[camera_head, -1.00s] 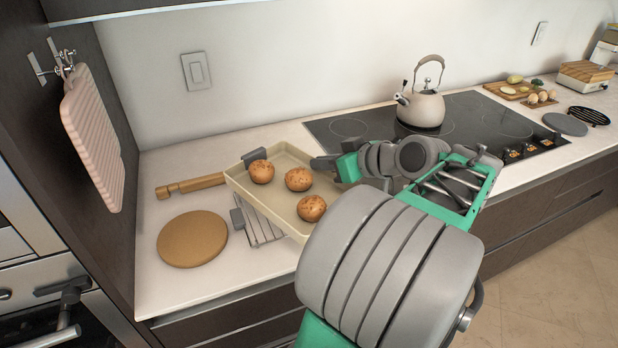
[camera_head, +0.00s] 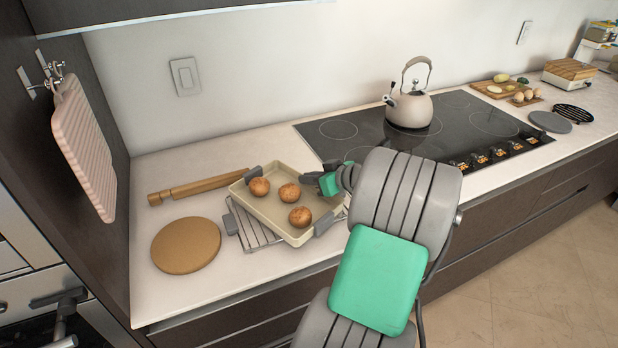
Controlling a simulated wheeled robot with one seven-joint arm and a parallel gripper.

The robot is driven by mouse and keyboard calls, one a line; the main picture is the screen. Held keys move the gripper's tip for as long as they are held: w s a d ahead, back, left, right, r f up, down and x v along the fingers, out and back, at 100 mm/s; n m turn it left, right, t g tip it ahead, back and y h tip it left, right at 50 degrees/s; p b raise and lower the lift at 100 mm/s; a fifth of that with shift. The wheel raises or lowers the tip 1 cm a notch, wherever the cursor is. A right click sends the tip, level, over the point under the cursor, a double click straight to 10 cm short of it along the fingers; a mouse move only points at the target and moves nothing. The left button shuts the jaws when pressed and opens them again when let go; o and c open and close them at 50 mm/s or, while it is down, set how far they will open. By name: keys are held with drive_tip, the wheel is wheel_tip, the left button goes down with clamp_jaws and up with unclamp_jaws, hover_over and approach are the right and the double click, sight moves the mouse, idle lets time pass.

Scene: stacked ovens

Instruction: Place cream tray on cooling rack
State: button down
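The cream tray (camera_head: 262,212) carries three round brown baked pieces (camera_head: 289,193). It lies over the wire cooling rack (camera_head: 247,232) on the counter, turned at an angle to it. The rack's left end and part of its right edge show from under the tray. It looks level, but I cannot tell if it rests fully on the rack. The tray has grey grips at its far-left and near-right corners. My gripper (camera_head: 313,178) is at the tray's far right edge, partly hidden by my arm. Its fingers are too small to tell whether they are closed on the rim.
A round wooden board (camera_head: 186,246) lies left of the rack, and a rolling pin (camera_head: 198,187) behind. A cooktop (camera_head: 455,125) with a kettle (camera_head: 409,108) is to the right. A pink ridged board (camera_head: 86,150) hangs on the left cabinet side. Counter front is clear.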

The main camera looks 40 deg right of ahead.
drive_tip(key=shift+f, duration=0.15)
drive_tip(key=c, duration=1.6)
unclamp_jaws()
drive_tip(key=shift+c, duration=0.2)
drive_tip(key=shift+s+d+r, duration=0.1)
drive_tip(key=shift+s+r, duration=0.15)
drive_tip(key=shift+r, duration=0.05)
drive_tip(key=b+v, duration=0.1)
drive_tip(key=v, duration=1)
drive_tip(key=shift+s+r, duration=0.15)
drive_tip(key=shift+s, duration=0.1)
